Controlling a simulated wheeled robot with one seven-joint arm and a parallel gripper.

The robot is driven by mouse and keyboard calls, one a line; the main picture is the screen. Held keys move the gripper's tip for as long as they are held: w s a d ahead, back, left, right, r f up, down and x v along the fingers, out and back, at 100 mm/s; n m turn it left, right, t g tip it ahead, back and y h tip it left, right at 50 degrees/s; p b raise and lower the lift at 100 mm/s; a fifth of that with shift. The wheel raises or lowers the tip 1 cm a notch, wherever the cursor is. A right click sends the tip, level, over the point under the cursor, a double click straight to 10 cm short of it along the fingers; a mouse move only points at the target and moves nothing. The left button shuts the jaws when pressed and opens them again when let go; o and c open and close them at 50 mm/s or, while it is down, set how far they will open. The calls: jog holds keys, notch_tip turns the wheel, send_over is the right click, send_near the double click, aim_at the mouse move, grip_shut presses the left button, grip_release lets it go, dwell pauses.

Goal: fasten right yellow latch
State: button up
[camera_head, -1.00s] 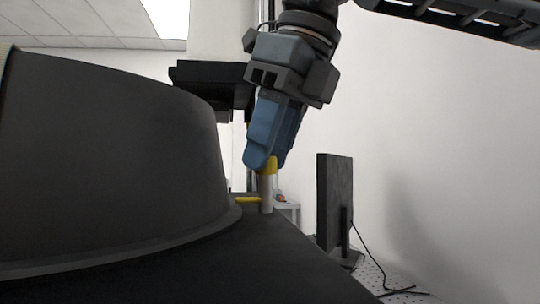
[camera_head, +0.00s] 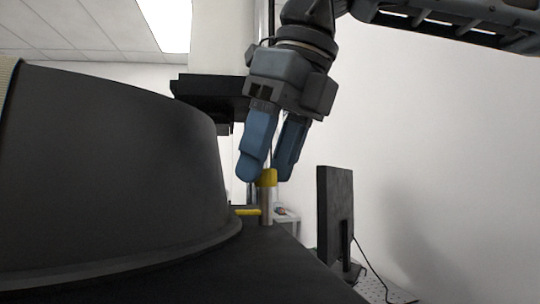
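The right yellow latch shows as a yellow cap (camera_head: 266,178) on an upright grey post, with a yellow bar (camera_head: 247,212) lower down. The bar reaches left from the post toward the flange of the large black housing (camera_head: 120,165). My gripper (camera_head: 263,178) points down at the yellow cap from above. Its two blue fingers are spread apart, with the left fingertip left of the cap and the right one just behind and right of it. I cannot tell whether either finger touches the cap. The far side of the latch is hidden.
The black housing fills the left side, on a dark base (camera_head: 210,275). A black monitor (camera_head: 335,214) stands at the right, with a cable beside it. A dark shelf-like part (camera_head: 210,88) juts out behind my gripper. The space before the right wall is open.

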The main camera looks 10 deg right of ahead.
jog(key=p+v, duration=0.4)
jog(key=v, duration=0.3)
jog(key=shift+r+p, duration=0.3)
jog(key=shift+r, duration=0.05)
jog(key=shift+s+d, duration=0.1)
jog(key=shift+s, duration=0.05)
